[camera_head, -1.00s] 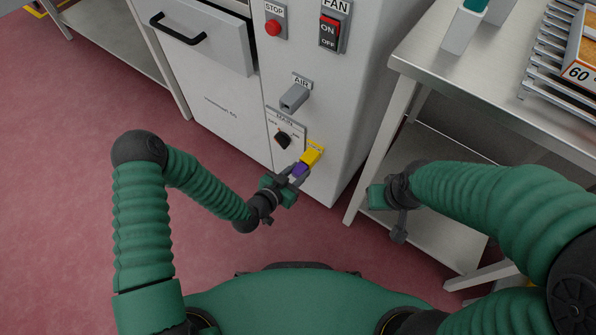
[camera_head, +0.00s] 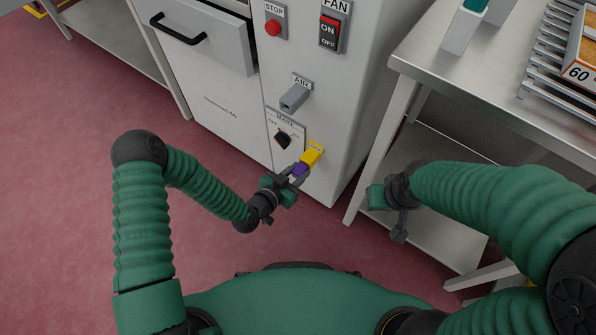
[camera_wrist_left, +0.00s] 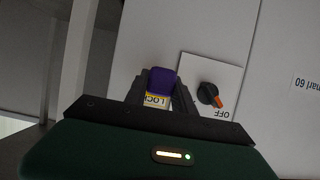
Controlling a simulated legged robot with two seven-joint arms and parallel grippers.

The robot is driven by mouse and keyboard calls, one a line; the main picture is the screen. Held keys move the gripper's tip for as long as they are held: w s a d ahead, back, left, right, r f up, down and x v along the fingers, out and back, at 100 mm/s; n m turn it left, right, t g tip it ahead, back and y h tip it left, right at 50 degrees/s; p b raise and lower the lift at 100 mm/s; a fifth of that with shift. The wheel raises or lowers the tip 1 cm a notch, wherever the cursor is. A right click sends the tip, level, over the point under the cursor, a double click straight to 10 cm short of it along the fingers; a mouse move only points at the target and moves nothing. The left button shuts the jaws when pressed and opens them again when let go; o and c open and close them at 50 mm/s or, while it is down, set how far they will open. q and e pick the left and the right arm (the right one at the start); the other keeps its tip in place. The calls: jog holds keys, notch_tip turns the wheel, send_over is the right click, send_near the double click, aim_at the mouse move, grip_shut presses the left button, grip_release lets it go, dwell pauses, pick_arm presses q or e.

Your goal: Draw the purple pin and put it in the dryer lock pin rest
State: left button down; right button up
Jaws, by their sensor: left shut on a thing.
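The purple pin (camera_head: 299,169) is at the yellow lock holder (camera_head: 312,156) low on the front of the white dryer cabinet. My left gripper (camera_head: 295,174) is shut on the purple pin. In the left wrist view the purple pin (camera_wrist_left: 161,81) sits between the fingers, with a yellow and white LOCK label (camera_wrist_left: 155,101) just below it. Whether the pin is still inside the holder cannot be told. My right gripper (camera_head: 399,230) hangs away from the cabinet, by the steel table; its fingers are too unclear to read. I cannot pick out a pin rest.
The MAIN rotary switch (camera_head: 283,139) is just up and left of the pin, and the grey AIR lever (camera_head: 294,97) sticks out above it. The FAN switch (camera_head: 329,31) and red STOP button (camera_head: 273,27) are higher. A steel table (camera_head: 440,62) stands to the right.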

pick_arm(q)
jog(key=shift+s+a, duration=0.35)
jog(key=shift+s, duration=0.15)
dwell(0.5)
jog(key=c, duration=1.6)
grip_release()
grip_shut()
jog(key=s+a+p, duration=0.2)
jog(key=s+a, duration=0.2)
jog(key=s, duration=0.1)
jog(key=shift+s, duration=0.3)
